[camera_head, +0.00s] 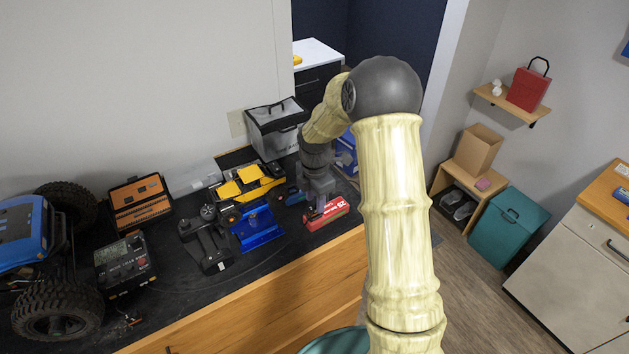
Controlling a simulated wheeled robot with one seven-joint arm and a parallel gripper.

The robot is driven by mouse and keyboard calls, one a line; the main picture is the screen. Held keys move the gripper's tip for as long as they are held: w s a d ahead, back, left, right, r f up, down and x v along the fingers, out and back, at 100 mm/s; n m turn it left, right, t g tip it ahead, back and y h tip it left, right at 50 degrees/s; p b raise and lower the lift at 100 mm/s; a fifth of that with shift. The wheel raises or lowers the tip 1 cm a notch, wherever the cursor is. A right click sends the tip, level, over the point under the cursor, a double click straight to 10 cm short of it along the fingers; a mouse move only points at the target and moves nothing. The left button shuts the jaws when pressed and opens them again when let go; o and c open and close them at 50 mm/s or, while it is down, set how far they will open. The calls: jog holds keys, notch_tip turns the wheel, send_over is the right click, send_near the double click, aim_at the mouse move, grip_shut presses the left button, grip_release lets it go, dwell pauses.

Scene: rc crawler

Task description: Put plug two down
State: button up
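My gripper (318,198) points down over the right part of the black worktop (285,262), just above and behind a red battery pack (328,213). The pack bears white "2S" lettering. A small dark, purplish piece shows at my fingertips; I cannot tell whether it is a plug, or whether it is held. The fingers are too small and dark to tell open from shut. A small orange connector on a dark lead (131,319) lies in front of the black charger (126,264). I cannot tell which piece is plug two.
A yellow crawler (247,186), a blue tray (257,228) and a black transmitter (207,240) stand left of my gripper. A grey-white bag (274,128) stands behind. A large blue truck (22,232) fills the far left. Some worktop near the front edge is bare.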

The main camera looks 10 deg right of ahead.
aim_at(315, 206)
notch_tip(315, 206, up, 8)
jog(key=b, duration=0.1)
jog(key=shift+r+b, duration=0.15)
jog(key=shift+b, duration=0.15)
dwell(0.3)
jog(key=s+m+t, duration=0.2)
jog(key=s+m, duration=1.9)
jog(key=m, duration=0.1)
jog(key=shift+f+t, duration=0.2)
jog(key=shift+t, duration=0.1)
jog(key=shift+a, duration=0.1)
jog(key=s+b+x, duration=0.1)
jog(key=b+x, duration=0.5)
jog(key=shift+f, duration=0.2)
